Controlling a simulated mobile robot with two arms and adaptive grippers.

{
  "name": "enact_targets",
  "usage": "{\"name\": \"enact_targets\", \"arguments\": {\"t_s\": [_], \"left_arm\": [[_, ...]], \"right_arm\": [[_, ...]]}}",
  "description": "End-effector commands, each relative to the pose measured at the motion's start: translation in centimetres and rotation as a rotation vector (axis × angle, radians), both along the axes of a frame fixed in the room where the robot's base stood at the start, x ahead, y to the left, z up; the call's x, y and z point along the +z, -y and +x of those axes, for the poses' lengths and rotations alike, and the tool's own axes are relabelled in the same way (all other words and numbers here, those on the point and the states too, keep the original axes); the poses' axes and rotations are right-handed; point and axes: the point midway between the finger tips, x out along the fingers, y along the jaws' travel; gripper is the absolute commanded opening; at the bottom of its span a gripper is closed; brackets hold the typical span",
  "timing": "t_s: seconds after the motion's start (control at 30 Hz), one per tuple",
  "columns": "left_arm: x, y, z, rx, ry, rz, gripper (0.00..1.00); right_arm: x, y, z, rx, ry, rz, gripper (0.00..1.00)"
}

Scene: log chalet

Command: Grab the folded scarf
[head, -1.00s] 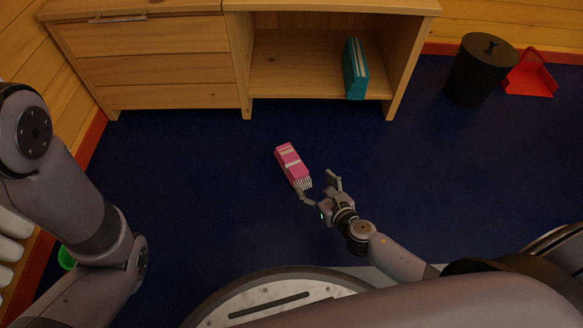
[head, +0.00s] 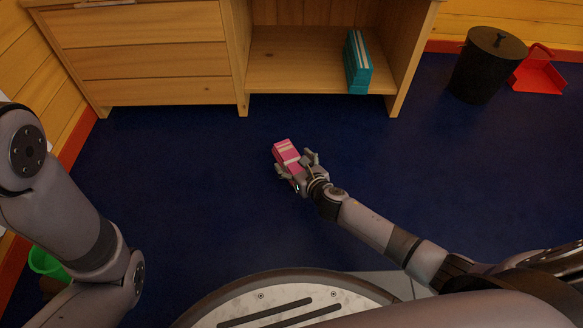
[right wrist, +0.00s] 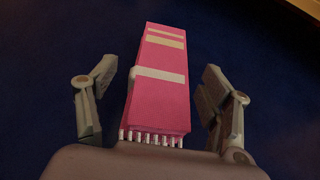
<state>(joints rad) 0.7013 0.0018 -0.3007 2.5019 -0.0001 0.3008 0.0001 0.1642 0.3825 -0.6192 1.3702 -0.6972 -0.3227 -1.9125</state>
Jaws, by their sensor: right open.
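The folded scarf (head: 286,151) is pink with pale stripes and lies on the dark blue floor in front of the cabinet. In the right wrist view the scarf (right wrist: 160,85) shows a white fringe at its near end. My right gripper (head: 296,166) is open, with one finger on each side of the scarf's near part. In the right wrist view the right gripper's fingers (right wrist: 150,105) stand apart from the scarf, with a gap on both sides. The fringe is close to the palm. My left arm is at the left edge, and its gripper is out of view.
A wooden cabinet (head: 150,60) with drawers stands behind, with teal books (head: 357,62) on its open shelf. A black bin (head: 487,65) and a red dustpan (head: 538,75) are at the back right. A green container (head: 45,262) is at the lower left. The floor around the scarf is clear.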

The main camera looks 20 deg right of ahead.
Motion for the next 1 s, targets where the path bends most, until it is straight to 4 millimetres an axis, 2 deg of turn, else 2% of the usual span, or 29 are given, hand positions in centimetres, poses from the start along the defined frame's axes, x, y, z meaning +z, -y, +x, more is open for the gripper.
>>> {"name": "enact_targets", "arguments": {"t_s": [0.07, 0.33, 1.0], "left_arm": [[-0.50, 0.02, 0.05, 0.000, -0.002, 0.000, 0.51], [-0.36, 0.05, 0.15, 0.001, -0.004, 0.001, 0.51], [-0.34, 0.01, 0.21, 0.000, -0.005, -0.001, 0.51]], "right_arm": [[-0.34, -0.08, 0.42, 0.000, 0.000, -0.001, 0.73], [-0.20, -0.10, 0.52, 0.000, -0.001, 0.000, 0.73], [-0.20, -0.11, 0.50, 0.000, -0.001, 0.000, 0.29]]}}
